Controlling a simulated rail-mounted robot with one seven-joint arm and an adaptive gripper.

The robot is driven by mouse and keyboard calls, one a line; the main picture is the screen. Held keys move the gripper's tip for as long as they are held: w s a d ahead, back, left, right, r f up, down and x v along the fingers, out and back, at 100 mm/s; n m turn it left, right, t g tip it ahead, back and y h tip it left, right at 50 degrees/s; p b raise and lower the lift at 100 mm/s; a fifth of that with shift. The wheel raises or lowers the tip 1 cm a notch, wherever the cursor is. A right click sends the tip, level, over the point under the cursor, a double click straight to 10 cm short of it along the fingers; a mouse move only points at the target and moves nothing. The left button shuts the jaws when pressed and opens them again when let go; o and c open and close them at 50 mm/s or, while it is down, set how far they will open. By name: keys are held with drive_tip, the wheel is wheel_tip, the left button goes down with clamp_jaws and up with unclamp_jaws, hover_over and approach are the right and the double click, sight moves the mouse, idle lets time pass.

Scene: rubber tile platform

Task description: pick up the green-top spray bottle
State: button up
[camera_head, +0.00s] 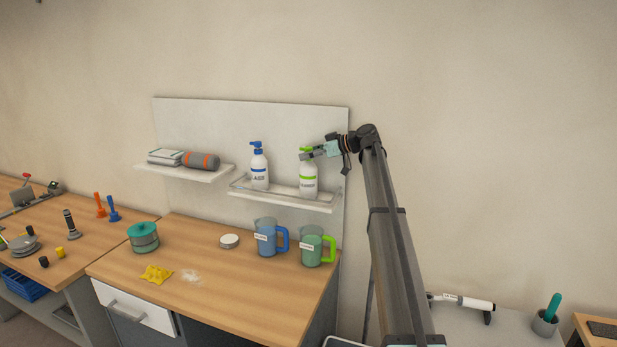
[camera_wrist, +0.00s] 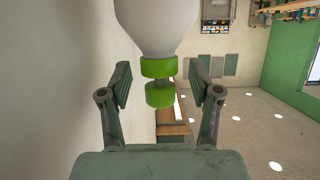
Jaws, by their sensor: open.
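The green-top spray bottle (camera_head: 308,177) is white with a green collar and head and stands upright on the right shelf tray. My gripper (camera_head: 306,155) reaches in from the right at the height of its neck. In the wrist view, my gripper (camera_wrist: 160,92) is open, with one finger on each side of the bottle's green neck (camera_wrist: 159,68). Gaps show between the fingers and the green parts. The bottle's white body (camera_wrist: 150,25) fills the top of that view, and its lower part is cut off.
A blue-top spray bottle (camera_head: 259,170) stands on the same shelf (camera_head: 283,196), left of the green one. A left shelf (camera_head: 184,173) holds a grey roll and flat items. Below, the wooden bench (camera_head: 215,285) carries a blue jug (camera_head: 267,240), a green jug (camera_head: 312,248) and a teal pot (camera_head: 143,239).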

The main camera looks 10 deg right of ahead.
drive_tip(key=shift+w+a, duration=0.1)
drive_tip(key=shift+a, duration=0.05)
clamp_jaws()
wheel_tip(320, 180, up, 20)
drive_tip(key=b, duration=0.4)
drive_tip(key=shift+b, duration=0.3)
idle(0.7)
